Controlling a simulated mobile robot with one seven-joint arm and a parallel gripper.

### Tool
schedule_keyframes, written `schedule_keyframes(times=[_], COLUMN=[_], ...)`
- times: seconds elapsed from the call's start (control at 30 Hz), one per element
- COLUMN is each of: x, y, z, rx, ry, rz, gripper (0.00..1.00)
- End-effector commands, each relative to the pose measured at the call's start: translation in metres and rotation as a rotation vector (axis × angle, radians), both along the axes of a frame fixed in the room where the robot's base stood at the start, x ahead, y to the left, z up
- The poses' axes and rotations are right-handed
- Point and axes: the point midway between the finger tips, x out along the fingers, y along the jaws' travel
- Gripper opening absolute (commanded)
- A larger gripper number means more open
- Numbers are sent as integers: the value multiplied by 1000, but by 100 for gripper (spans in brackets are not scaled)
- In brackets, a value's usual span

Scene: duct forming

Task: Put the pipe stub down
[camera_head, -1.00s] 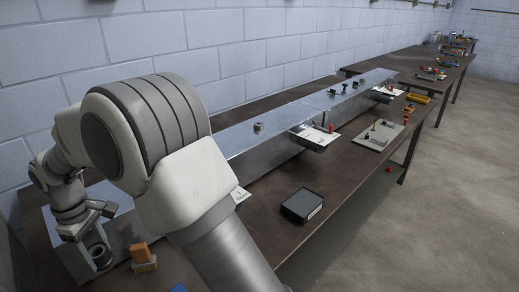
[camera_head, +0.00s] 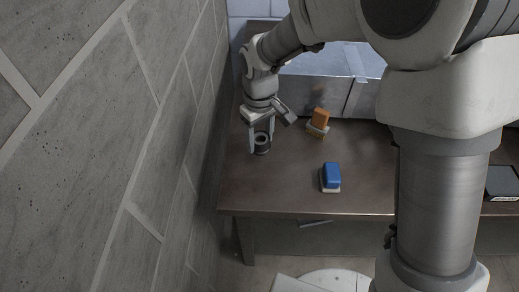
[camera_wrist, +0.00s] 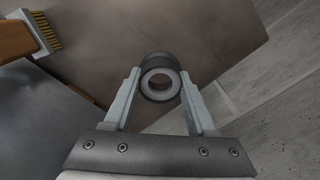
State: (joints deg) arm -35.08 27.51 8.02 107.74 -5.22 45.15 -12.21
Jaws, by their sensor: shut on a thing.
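The pipe stub (camera_head: 262,144) is a short dark grey ring-shaped piece near the left end of the brown table (camera_head: 275,187). My gripper (camera_head: 261,141) points down and is shut on it. In the wrist view, the stub (camera_wrist: 160,79) sits between the two fingers of my gripper (camera_wrist: 161,88), its round bore facing the camera. I cannot tell whether its underside touches the tabletop.
A blue block-like item (camera_head: 331,174) lies nearer the front. The metal duct (camera_head: 320,92) is behind. A block wall (camera_head: 120,140) is close at left.

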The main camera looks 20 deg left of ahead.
Motion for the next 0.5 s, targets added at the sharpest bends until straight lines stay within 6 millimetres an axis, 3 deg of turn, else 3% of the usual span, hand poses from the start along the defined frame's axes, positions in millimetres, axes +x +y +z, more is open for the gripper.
schedule_keyframes(times=[0.17, 0.37, 0.5], x=[-3, -4, -3], y=[1, 1, 1], z=[-11, -40, -42], rx=[-1, 0, 1], ry=[1, 1, -1], rz=[-1, 1, 0], gripper=[0, 0, 0])
